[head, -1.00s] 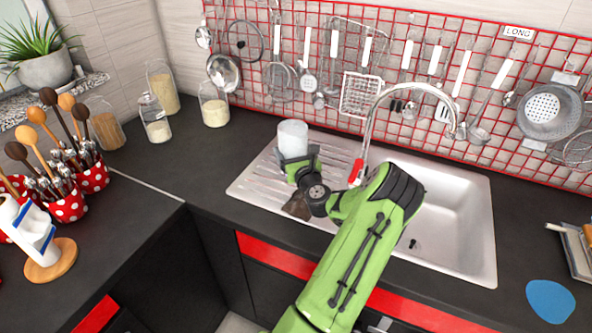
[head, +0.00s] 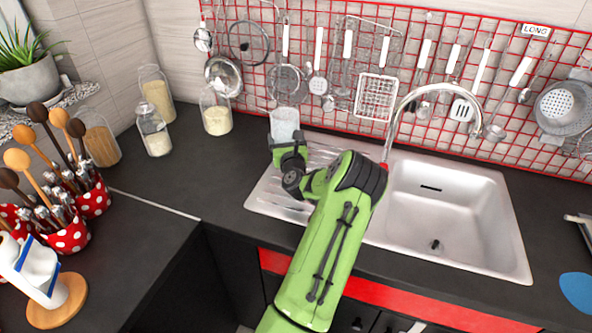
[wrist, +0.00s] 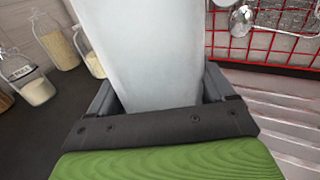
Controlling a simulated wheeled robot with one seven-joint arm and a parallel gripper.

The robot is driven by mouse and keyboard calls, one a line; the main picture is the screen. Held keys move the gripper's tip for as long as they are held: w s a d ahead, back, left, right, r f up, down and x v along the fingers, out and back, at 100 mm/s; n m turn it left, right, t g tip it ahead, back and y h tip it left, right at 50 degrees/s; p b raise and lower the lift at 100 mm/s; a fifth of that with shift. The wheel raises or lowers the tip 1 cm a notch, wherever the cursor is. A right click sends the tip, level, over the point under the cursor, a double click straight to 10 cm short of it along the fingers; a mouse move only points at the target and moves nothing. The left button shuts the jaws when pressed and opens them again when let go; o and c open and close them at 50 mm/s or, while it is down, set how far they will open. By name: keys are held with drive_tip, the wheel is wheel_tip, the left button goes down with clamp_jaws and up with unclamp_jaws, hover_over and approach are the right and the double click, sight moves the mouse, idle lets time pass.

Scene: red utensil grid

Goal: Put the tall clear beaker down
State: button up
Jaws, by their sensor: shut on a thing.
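The tall clear beaker (head: 285,122) looks frosted white and stands about upright at the back left of the sink's drainboard in the head view. My gripper (head: 286,141) is shut on it, with a finger on each side. In the wrist view the beaker (wrist: 150,55) fills the middle, between the two dark fingers of my gripper (wrist: 158,98). Its base is hidden behind my gripper, so I cannot tell whether it touches a surface.
The steel sink (head: 450,225) with its tap (head: 395,115) lies to the right. Glass jars (head: 216,112) stand to the left. Utensils hang on the red grid (head: 330,50) behind. Dark counter (head: 200,170) is bare left of the drainboard.

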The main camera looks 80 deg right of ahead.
wheel_tip(320, 180, down, 8)
drive_tip(key=shift+s+r+b, duration=0.1)
drive_tip(key=shift+s+b, duration=0.05)
drive_tip(key=shift+b, duration=1.1)
drive_tip(key=shift+s, duration=0.1)
drive_tip(key=o, duration=1)
drive_tip(key=shift+o, duration=0.2)
drive_tip(key=shift+s+a, duration=0.15)
drive_tip(key=shift+a, duration=0.15)
drive_tip(key=b+v, duration=0.2)
drive_tip(key=v, duration=0.3)
drive_tip(key=b+v, duration=0.2)
drive_tip(key=v, duration=0.3)
drive_tip(key=shift+s+a+f, duration=0.1)
drive_tip(key=shift+a+f, duration=0.1)
drive_tip(key=shift+a, duration=0.05)
drive_tip(key=shift+s+a+r+b, duration=0.15)
drive_tip(key=shift+a+b, duration=0.15)
drive_tip(key=shift+r, duration=0.1)
